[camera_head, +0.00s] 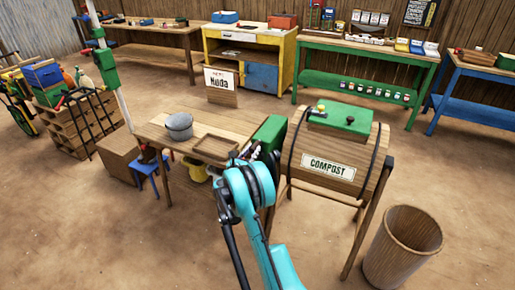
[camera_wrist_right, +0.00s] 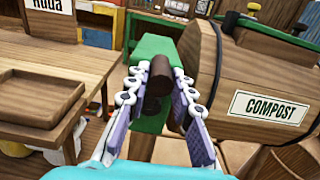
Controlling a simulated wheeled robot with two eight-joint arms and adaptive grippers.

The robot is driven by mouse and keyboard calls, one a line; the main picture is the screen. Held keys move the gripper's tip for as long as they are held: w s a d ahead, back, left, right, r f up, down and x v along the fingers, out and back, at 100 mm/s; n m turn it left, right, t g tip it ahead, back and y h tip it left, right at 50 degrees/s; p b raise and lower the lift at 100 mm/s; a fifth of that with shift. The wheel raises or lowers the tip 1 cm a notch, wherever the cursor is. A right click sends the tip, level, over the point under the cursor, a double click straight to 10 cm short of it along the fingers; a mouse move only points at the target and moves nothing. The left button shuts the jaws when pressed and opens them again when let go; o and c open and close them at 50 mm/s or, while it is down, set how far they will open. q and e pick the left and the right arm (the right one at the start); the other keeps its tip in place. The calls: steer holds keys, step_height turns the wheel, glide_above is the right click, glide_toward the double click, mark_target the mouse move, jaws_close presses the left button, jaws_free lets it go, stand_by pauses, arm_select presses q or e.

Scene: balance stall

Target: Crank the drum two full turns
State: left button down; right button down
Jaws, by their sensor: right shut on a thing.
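The wooden compost drum (camera_head: 312,151) lies on its side on a wooden stand, with a white COMPOST label and a green lid (camera_head: 341,118) on top. The drum also shows in the right wrist view (camera_wrist_right: 232,75). A green housing (camera_head: 271,131) is at its left end. My right gripper (camera_head: 256,151) is at that left end. In the right wrist view, its fingers (camera_wrist_right: 155,82) are shut on a dark brown crank handle (camera_wrist_right: 160,70) in front of the green part. The rest of the crank is mostly hidden. My left gripper is not in view.
A round wooden bin (camera_head: 405,245) stands at the right front. Workbenches line the back. Bare ground lies between.

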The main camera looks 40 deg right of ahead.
steer(key=c, duration=1.3)
jaws_free()
steer(key=shift+a, duration=0.1)
steer(key=b+v, duration=0.1)
steer(key=v, duration=0.8)
steer(key=shift+b, duration=0.4)
steer(key=shift+r, duration=0.1)
